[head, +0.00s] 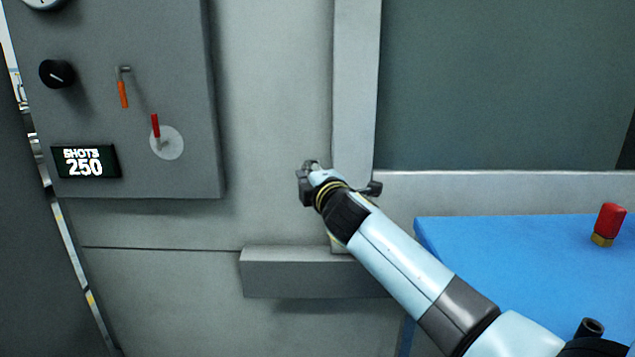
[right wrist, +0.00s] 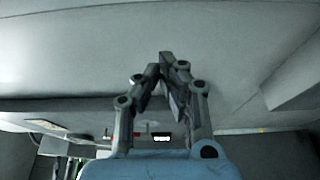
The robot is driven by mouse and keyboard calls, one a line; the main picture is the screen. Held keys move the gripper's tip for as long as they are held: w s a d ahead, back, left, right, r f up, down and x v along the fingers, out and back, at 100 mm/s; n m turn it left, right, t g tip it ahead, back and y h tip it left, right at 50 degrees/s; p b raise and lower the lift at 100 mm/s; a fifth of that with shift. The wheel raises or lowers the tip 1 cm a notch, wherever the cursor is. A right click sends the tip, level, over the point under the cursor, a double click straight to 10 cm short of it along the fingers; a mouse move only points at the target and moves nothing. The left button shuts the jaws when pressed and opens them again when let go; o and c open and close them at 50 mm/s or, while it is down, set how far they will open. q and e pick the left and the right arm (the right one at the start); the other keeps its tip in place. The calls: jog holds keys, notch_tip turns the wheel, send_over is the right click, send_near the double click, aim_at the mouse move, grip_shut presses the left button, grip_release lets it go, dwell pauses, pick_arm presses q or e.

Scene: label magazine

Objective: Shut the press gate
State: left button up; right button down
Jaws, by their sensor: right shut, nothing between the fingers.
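What looks like the press gate is a framed dark green-grey panel (head: 500,80) at the upper right of the head view. Its pale upright frame bar (head: 356,80) runs down the middle of the view; I cannot tell whether the gate is open or shut. My right gripper (head: 307,170) is at the left of this bar's lower part, in front of the grey press wall. The right wrist view shows its fingers (right wrist: 165,70) together and empty, with grey surfaces beyond. My arm covers the foot of the bar, so a handle there is hidden. My left gripper is out of view.
A control panel (head: 185,100) with a knob, levers and a "SHOTS 250" display (head: 85,161) is at the upper left. A grey ledge (head: 290,273) juts out below my gripper. A blue surface (head: 500,255) with a red-topped part (head: 609,223) is at the right.

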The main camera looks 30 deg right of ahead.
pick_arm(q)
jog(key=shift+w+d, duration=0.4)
pick_arm(e)
jog(key=d, duration=0.2)
jog(key=w+d, duration=0.1)
jog(key=d, duration=0.1)
